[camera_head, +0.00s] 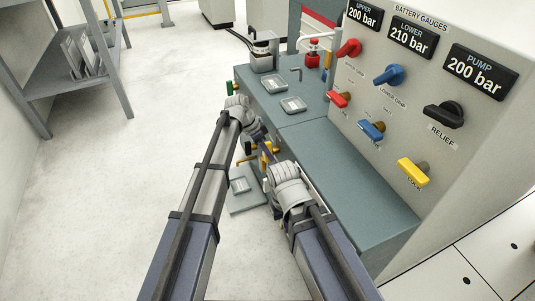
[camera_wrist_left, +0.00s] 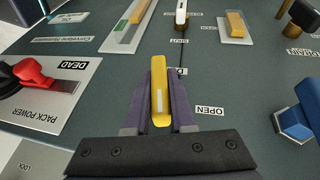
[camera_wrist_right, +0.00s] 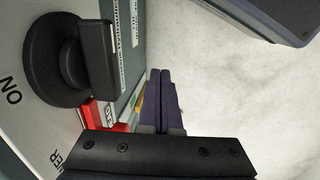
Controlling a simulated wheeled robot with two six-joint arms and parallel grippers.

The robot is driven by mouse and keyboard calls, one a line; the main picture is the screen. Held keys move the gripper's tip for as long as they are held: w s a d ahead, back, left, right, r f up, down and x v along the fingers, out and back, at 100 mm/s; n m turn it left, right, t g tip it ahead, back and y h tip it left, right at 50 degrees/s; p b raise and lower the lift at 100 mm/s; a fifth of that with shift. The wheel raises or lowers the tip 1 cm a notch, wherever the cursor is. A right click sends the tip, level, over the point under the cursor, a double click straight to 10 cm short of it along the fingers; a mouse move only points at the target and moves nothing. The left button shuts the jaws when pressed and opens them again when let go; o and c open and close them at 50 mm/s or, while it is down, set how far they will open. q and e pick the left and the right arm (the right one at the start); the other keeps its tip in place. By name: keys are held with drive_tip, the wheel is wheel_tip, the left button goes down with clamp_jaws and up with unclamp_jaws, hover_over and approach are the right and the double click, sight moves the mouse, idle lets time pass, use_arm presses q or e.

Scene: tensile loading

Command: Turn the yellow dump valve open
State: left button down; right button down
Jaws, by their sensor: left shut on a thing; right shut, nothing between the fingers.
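The yellow dump valve handle (camera_wrist_left: 160,95) lies between the fingers of my left gripper (camera_wrist_left: 163,78) in the left wrist view. The gripper is shut on it, and the handle runs roughly up the picture. An OPEN label (camera_wrist_left: 210,110) is to its right and a SHUT label (camera_wrist_left: 179,40) is beyond it. In the head view my left gripper (camera_head: 262,143) is at the front side of the green bench, partly hidden by my right wrist. My right gripper (camera_wrist_right: 161,75) is shut and empty in the right wrist view, beside a panel with a black knob.
The left wrist view shows a red pack power switch (camera_wrist_left: 35,75) at left and a blue handle (camera_wrist_left: 299,120) at right. The head view shows the bench (camera_head: 340,170), the gauge panel with several coloured knobs, and a grey shelf (camera_head: 85,80). Floor at left is clear.

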use_arm(q)
drive_tip(key=shift+w+f+n+g+h+b, duration=0.1)
drive_tip(key=shift+f+n+g+h+b, duration=0.15)
drive_tip(key=shift+g+h+b, duration=0.6)
drive_tip(key=shift+r+g+b, duration=0.15)
drive_tip(key=shift+g+b, duration=0.4)
drive_tip(key=shift+g, duration=0.5)
drive_tip(key=shift+s+r+n, duration=0.1)
drive_tip(key=shift+s+n, duration=0.1)
drive_tip(key=shift+n, duration=0.05)
drive_tip(key=c, duration=0.8)
unclamp_jaws()
drive_tip(key=shift+o, duration=0.2)
drive_tip(key=shift+w+r, duration=0.1)
drive_tip(key=p+v, duration=0.5)
drive_tip(key=v, duration=0.2)
drive_tip(key=shift+a+r+p, duration=0.15)
drive_tip(key=shift+a+p, duration=0.1)
drive_tip(key=shift+p, duration=0.1)
